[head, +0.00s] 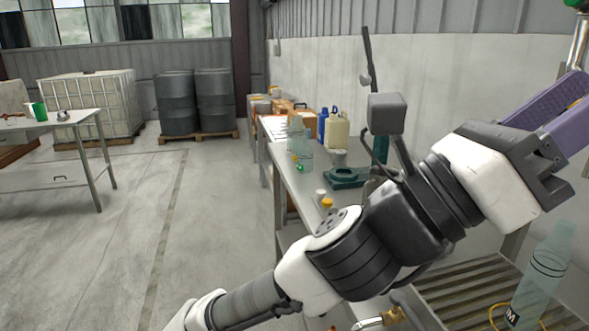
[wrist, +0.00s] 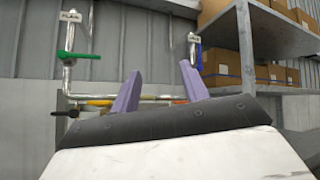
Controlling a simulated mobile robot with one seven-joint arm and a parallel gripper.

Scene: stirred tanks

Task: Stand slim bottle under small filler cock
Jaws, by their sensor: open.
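A tall clear teal bottle (head: 540,280) with a dark label stands upright on a slatted rack at the lower right of the head view. My gripper (head: 562,112) has purple fingers and is raised above and well apart from this bottle. The gripper (wrist: 160,92) is open and empty in the wrist view. Beyond the fingers are a tap with a green lever (wrist: 80,56) on the left and a tap with a blue handle (wrist: 198,58) on the right, each under a label. I cannot tell which is the small filler cock. No bottle shows in the wrist view.
The slatted rack (head: 455,290) is partly hidden by my arm. Another clear bottle (head: 301,145), a blue jug (head: 323,122) and a cream jug (head: 338,132) stand on the long bench. Shelves with cartons (wrist: 228,62) are at the right of the wrist view. The floor at left is open.

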